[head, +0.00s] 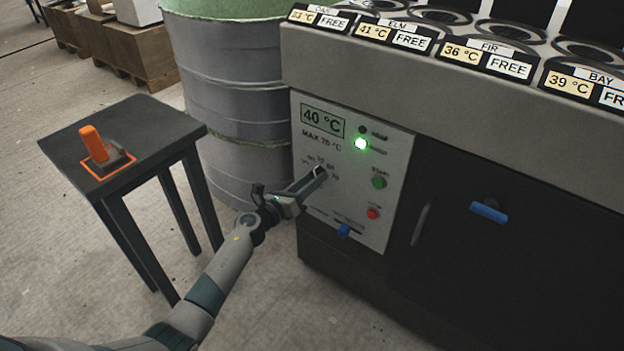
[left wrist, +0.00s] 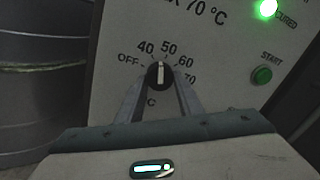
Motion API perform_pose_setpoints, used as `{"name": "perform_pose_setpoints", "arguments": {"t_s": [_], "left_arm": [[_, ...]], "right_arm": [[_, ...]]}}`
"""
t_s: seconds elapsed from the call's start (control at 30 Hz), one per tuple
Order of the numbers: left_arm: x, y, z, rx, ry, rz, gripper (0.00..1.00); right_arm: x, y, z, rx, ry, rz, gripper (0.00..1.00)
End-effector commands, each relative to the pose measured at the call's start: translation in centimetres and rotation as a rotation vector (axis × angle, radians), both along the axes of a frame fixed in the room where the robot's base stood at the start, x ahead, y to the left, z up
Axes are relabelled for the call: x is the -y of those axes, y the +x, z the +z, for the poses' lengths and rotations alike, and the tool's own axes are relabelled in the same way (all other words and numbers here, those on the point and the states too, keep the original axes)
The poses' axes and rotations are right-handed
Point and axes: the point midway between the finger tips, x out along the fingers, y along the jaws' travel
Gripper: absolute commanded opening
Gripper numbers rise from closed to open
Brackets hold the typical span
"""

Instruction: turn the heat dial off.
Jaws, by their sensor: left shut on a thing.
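The heat dial (left wrist: 159,75) is a black round knob with a white pointer line, on a pale control panel (head: 390,155). Its scale reads OFF, 40, 50, 60 and 70. In the left wrist view the pointer stands nearly straight up, between the 40 and 50 marks. My left gripper (head: 316,178) is shut on the dial, one finger on each side; its fingers also show in the left wrist view (left wrist: 160,88). In the head view the fingers largely hide the dial. The panel display (head: 322,121) reads 40 °C. My right gripper is not in view.
A large drum (head: 235,100) stands left of the panel. A dark table (head: 150,120) holds an orange-handled thing (head: 94,143).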

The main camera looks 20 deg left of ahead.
Motion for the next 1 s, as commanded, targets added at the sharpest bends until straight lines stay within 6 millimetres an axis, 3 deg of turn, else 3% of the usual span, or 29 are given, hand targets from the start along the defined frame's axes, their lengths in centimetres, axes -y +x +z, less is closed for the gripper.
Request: {"name": "perform_pose_setpoints", "arguments": {"t_s": [0.63,1.0], "left_arm": [[0.2,-0.1,0.1,-0.209,-0.574,0.0,0.11],[0.3,-0.1,0.2,-0.32,-0.879,0.001,0.11]], "right_arm": [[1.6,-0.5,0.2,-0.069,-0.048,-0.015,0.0],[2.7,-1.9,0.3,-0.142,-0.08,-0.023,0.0]]}}
